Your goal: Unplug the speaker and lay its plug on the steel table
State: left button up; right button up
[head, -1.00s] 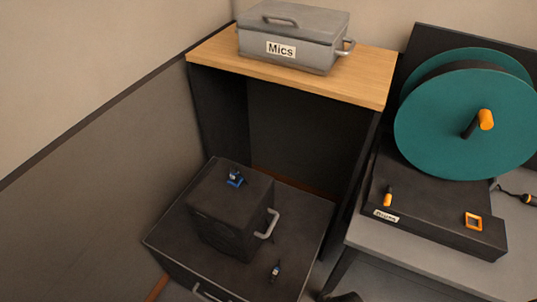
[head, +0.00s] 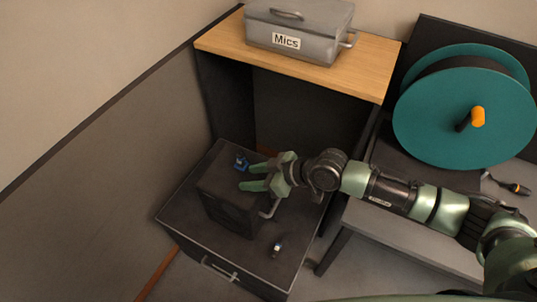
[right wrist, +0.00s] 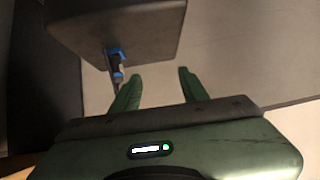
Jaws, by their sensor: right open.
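The speaker (head: 228,208) is a black box with a grey handle, standing on a larger black case. A blue socket piece (head: 241,162) with a dark plug is on the speaker; in the right wrist view the blue piece (right wrist: 115,53) shows with the plug (right wrist: 117,76) in it. My right gripper (head: 248,176) is open and empty over the speaker, its fingers pointing left, close to the blue piece. In the right wrist view the plug is left of both fingers, not between them. The grey steel table (head: 375,228) is at the right, partly behind my arm. My left gripper is not in view.
The black case (head: 185,212) carries a small blue-and-white fitting (head: 278,246). A wooden shelf (head: 222,43) holds a grey Mics box (head: 305,45). A teal cable reel (head: 440,120) stands at the right; a black-and-orange connector (head: 515,187) lies near it. Bare tabletop shows below my arm.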

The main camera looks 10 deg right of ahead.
jog(key=t, duration=0.1)
send_near(244, 156)
jog(key=shift+m, duration=0.4)
jog(key=b+x, duration=0.2)
jog(key=x, duration=0.2)
jog(key=b+x, duration=0.3)
jog(key=x, duration=0.1)
jog(key=shift+s+d+f, duration=0.15)
jog(key=shift+f, duration=0.3)
jog(key=shift+w+a+f+b, duration=0.25)
jog(key=shift+w+a+b, duration=0.1)
jog(key=shift+a, duration=0.15)
grip_shut()
jog(key=shift+r, duration=0.25)
jog(key=shift+r+p, duration=1.85)
jog(key=shift+r, duration=0.4)
